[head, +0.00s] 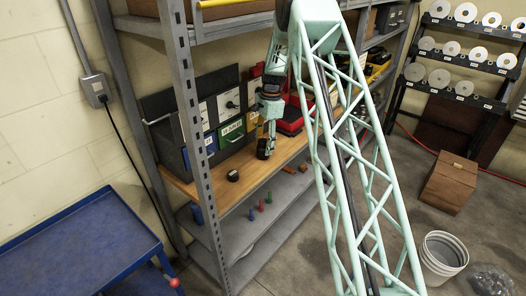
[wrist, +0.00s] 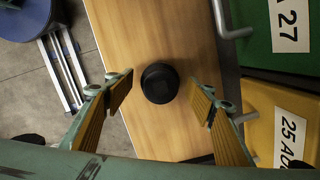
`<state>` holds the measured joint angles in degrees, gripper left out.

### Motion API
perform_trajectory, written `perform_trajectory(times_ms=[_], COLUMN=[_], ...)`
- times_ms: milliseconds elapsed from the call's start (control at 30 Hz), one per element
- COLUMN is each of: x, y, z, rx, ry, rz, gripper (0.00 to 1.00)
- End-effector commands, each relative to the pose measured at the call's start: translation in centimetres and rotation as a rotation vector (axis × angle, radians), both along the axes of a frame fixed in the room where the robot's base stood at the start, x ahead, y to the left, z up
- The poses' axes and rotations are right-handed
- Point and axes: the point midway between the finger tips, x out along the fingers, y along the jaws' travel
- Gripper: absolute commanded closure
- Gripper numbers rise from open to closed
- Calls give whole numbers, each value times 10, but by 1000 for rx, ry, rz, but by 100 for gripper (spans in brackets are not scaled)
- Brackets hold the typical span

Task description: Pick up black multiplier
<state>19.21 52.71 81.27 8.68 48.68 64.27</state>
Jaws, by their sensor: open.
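In the wrist view the black multiplier (wrist: 160,83) shows between the two fingers, apart from both. The height of the fingertips above the board cannot be told.
Coloured bins with labels, among them a green bin (wrist: 272,28) and a yellow bin (wrist: 262,115), stand right of the multiplier in the wrist view. A grey shelf post (head: 188,120) rises in front. A blue cart (head: 80,245) stands at left.

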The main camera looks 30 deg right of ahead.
Motion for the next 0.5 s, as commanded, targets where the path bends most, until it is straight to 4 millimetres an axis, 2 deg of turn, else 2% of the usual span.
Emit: perform_trajectory(times_ms=[300,500], x=[-1,0], y=[4,4], z=[-29,-35], rx=[1,0], ry=[2,0], rz=[0,0], gripper=[50,50])
